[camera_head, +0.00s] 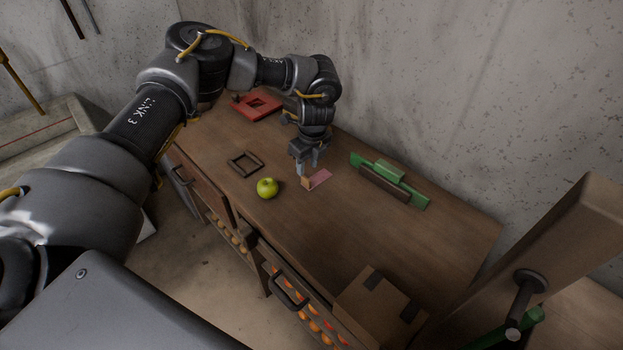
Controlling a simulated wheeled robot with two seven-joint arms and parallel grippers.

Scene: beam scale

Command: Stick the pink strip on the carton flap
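The pink strip (320,179) lies near the middle of the wooden table, with a small tan piece (306,183) at its left end. My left gripper (307,167) points down just behind the strip and the tan piece. Its two fingers are apart with nothing visible between them. I cannot tell whether a fingertip touches the strip. The brown carton (372,307) stands at the table's near right end, with dark patches on its top. Which part of it is the flap is hard to tell. My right gripper is not in view.
A green apple (267,187) and a dark square frame (245,164) lie left of the strip. A green holder (389,180) stands to the right by the wall. A red object (257,105) is at the far end. A wooden beam (570,235) rises at right.

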